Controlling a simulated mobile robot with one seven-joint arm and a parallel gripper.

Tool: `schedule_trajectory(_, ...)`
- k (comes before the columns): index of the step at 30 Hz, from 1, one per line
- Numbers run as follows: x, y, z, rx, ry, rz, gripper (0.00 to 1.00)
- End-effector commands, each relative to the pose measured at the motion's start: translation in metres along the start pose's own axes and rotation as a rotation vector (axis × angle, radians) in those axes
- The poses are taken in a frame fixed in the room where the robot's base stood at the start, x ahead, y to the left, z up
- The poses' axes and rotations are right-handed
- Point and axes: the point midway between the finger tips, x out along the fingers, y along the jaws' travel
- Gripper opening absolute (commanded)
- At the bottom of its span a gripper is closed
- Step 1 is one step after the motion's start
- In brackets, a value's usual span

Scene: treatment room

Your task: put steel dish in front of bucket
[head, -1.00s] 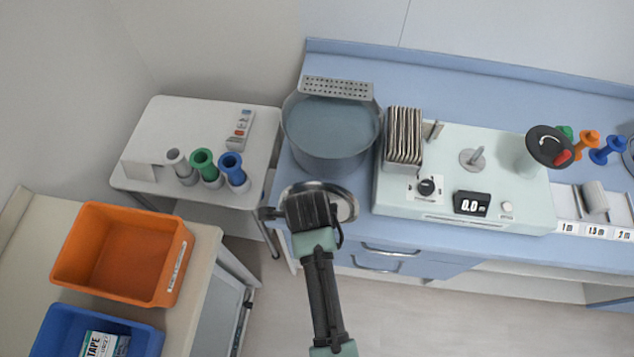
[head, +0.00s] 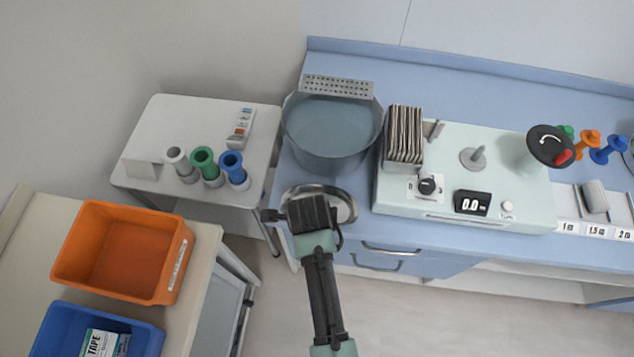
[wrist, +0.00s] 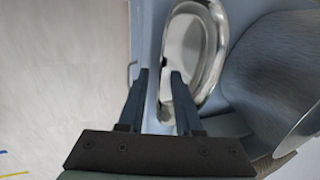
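The steel dish (head: 345,203) is a shiny, curved, kidney-shaped tray lying on the blue counter at its front edge. It is directly in front of the grey bucket (head: 330,150), close to its base. In the wrist view the dish (wrist: 197,45) lies beyond and to the right of my fingers, and the bucket (wrist: 275,75) is at the right. My gripper (wrist: 160,74) is open, with nothing clearly between its fingers. The right finger overlaps the dish's near end; I cannot tell whether it touches. In the head view my gripper (head: 308,212) hides part of the dish.
A pale green device (head: 450,195) with a card stack stands right of the bucket. A white side table (head: 150,110) with grey, green and blue holders is at the left. An orange bin (head: 120,255) and a blue bin (head: 60,325) sit at the lower left.

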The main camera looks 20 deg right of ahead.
Motion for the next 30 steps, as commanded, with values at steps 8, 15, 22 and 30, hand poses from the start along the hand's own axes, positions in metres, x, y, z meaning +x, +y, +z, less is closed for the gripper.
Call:
schedule_trajectory(8,-0.030,-0.001,0.000,-0.001,-0.001,-0.003,0.33)
schedule_trajectory(15,-0.078,-0.002,0.000,0.000,-0.001,-0.004,0.33)
schedule_trajectory(22,-0.112,-0.001,0.000,0.000,-0.001,-0.002,0.33)
schedule_trajectory(30,-0.123,-0.002,0.001,-0.004,-0.002,-0.004,0.33)
